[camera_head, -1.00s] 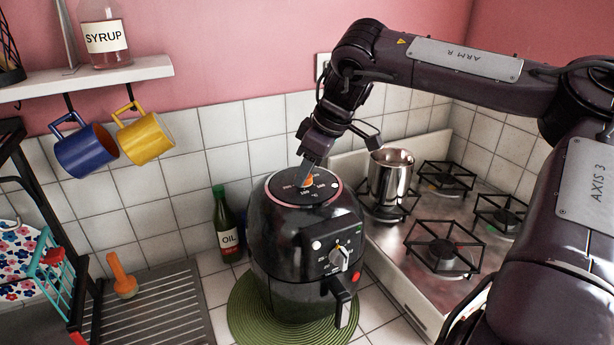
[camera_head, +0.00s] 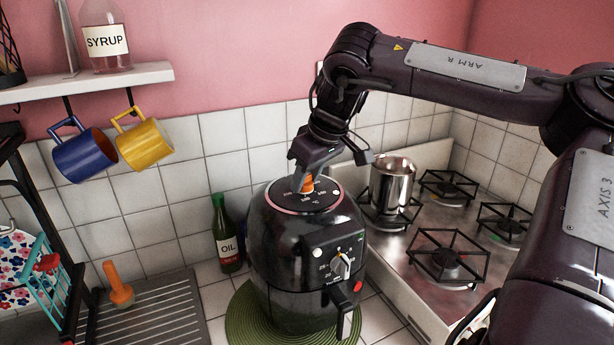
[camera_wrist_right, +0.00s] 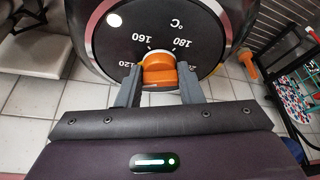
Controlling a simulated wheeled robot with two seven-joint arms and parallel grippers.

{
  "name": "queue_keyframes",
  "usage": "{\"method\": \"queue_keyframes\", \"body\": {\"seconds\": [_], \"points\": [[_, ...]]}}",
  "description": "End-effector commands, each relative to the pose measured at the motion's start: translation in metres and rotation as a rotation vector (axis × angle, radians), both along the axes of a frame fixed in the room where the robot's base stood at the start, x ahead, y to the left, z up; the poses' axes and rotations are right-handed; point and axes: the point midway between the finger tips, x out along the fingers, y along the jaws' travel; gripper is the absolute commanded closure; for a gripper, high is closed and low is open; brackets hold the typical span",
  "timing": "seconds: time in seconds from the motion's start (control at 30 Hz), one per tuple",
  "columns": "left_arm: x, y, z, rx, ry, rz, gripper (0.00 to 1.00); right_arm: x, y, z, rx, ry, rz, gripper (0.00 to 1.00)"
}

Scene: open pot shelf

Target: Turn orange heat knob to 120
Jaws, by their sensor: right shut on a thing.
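The orange heat knob (camera_head: 308,184) sits on the round black dial on top of the black air fryer (camera_head: 290,250). My right gripper (camera_head: 303,187) reaches down from above and is shut on the knob. In the right wrist view the knob (camera_wrist_right: 160,72) is between the two fingers of the right gripper (camera_wrist_right: 159,88). The dial numbers 120, 160 and 180 show around it, with 160 and 180 beyond the knob and 120 beside the left finger. I cannot tell which number the knob points to. My left gripper is not in view.
A steel pot (camera_head: 392,183) stands on the stove (camera_head: 405,262) just right of the fryer. An oil bottle (camera_head: 226,235) stands close on its left. The fryer rests on a green round mat (camera_head: 240,318). Blue and yellow mugs hang under the shelf at left.

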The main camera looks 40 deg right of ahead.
Motion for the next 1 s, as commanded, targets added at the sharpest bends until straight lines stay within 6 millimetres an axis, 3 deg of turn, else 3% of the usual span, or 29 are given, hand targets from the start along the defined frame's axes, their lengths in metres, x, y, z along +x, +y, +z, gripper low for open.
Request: {"method": "queue_keyframes", "body": {"seconds": [0.13,0.17,0.3,0.67,1.0], "points": [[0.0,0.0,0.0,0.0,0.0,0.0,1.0,0.0,0.0,0.001,-0.001,-0.001,0.001,0.89],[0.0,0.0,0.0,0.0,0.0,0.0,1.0,0.0,0.0,0.001,-0.001,-0.001,0.001,0.64],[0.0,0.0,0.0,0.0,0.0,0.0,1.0,0.0,0.0,0.0,0.0,-0.001,0.001,0.46],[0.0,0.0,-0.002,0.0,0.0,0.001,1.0,-0.001,0.0,0.006,-0.003,-0.004,0.002,0.45],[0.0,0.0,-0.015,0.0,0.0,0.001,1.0,-0.022,-0.003,0.056,-0.004,-0.004,-0.001,0.45]]}}
